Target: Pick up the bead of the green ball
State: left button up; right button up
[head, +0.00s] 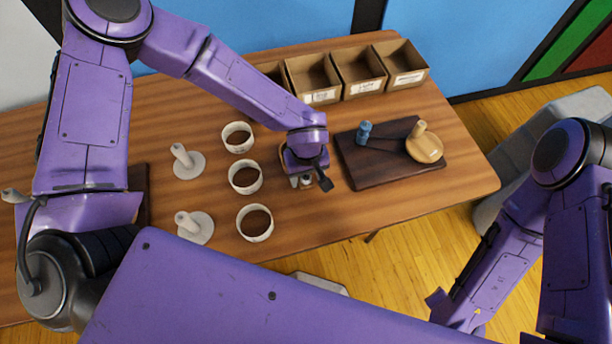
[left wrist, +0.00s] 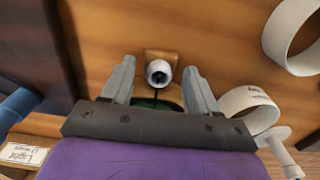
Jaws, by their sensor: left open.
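My left gripper (head: 307,183) points down over the table, right of the white rings and left of the dark board. In the left wrist view its two grey fingers (left wrist: 158,88) are apart. A small whitish bead (left wrist: 158,70) with a dark hole shows between them, with gaps on both sides. A dark cord runs from it to a green patch (left wrist: 152,103), which looks like the green ball and is mostly hidden by the gripper body. A tan square piece (left wrist: 160,55) lies behind the bead. In the head view the gripper hides most of this. My right gripper is out of view.
White rings (head: 237,137) stand in a column to the left, beside grey pegs on round bases (head: 188,164). The dark board (head: 365,178) at right holds a blue peg (head: 364,132) and a wooden disc with a knob (head: 425,148). Labelled open boxes (head: 312,78) line the back.

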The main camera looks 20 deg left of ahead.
pick_arm(q)
jog(key=c, duration=1.1)
jog(key=shift+r, duration=0.1)
